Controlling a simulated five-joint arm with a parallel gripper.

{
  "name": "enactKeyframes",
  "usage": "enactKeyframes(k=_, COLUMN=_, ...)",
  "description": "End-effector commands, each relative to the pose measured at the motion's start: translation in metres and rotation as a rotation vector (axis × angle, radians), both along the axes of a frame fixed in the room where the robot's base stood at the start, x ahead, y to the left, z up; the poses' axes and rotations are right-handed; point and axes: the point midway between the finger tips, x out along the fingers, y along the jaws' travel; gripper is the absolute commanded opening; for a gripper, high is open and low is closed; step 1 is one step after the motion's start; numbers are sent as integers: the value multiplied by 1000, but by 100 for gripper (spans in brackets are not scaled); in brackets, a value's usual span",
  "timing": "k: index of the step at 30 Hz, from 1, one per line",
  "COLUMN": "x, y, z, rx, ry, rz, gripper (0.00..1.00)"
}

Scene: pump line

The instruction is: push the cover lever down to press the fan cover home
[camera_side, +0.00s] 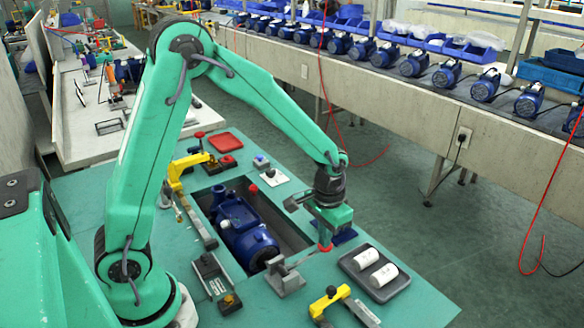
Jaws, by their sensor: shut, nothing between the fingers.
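The blue pump (240,225) lies in a dark recess in the green bench top. Its rounded, ribbed fan cover end (258,246) faces the front right. A grey metal block (285,278) stands at that end, close to the cover; I cannot tell whether they touch. A red knob (325,247), which looks like the cover lever's, shows to the right of the block, directly under my gripper (326,236). My gripper is shut with nothing held and points down at the knob. Whether it touches the knob is unclear. The lever's arm is hard to make out.
A grey tray (352,268) with two white cylinders sits right of the block. A yellow clamp (330,300) is at the front and another yellow clamp (185,172) at the left. A red tray (225,142) lies behind. A conveyor with several blue motors runs beyond the bench.

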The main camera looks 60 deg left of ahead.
Motion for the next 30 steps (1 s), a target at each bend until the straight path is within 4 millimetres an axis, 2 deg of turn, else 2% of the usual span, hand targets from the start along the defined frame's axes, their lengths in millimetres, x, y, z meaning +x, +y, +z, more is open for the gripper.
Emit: enactKeyframes(k=30, x=2, y=0, z=-11, rx=0, ry=1, rz=0, gripper=0)
